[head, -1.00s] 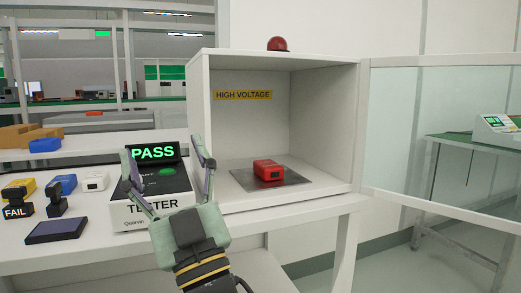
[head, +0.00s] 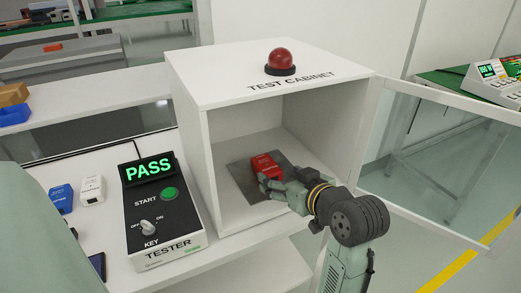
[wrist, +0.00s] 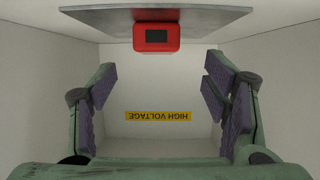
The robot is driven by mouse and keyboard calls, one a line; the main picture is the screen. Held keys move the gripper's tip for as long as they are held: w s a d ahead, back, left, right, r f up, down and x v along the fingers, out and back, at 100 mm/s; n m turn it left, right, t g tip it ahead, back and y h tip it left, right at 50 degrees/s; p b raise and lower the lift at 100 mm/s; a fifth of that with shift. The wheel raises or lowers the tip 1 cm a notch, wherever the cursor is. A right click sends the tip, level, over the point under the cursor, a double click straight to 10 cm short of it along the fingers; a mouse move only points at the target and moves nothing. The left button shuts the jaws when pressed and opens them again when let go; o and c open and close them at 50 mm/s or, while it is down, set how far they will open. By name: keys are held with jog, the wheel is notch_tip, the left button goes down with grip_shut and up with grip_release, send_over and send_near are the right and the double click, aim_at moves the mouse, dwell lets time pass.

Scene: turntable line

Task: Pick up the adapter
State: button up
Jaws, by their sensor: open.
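The red adapter (head: 264,164) lies on a dark metal plate (head: 240,180) inside the open test cabinet (head: 207,140). My gripper (head: 266,183) reaches into the cabinet from the front right, just in front of the adapter in the head view, and covers its near end. In the wrist view the adapter (wrist: 156,38) shows at the top middle with its dark window facing me, on the plate (wrist: 90,17). My open gripper (wrist: 160,88) has its fingers spread wide on either side, with nothing between them. The adapter appears beyond the fingers and toward the top of the picture.
The cabinet door (head: 440,150) stands open to the right. A red lamp (head: 280,60) sits on the cabinet roof. The tester (head: 160,205) at left displays PASS. A white adapter (head: 92,190) and a blue one (head: 61,198) lie left of it.

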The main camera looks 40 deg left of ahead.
aim_at(265, 162)
jog(key=x, duration=0.5)
jog(key=a, duration=0.1)
jog(key=w+a+p, duration=0.2)
jog(key=a, duration=0.1)
jog(key=shift+f, duration=0.3)
jog(key=shift+w+a+f, duration=0.2)
jog(key=shift+a+f, duration=0.05)
jog(key=shift+a, duration=0.15)
jog(key=shift+c, duration=0.5)
jog(key=c, duration=1.3)
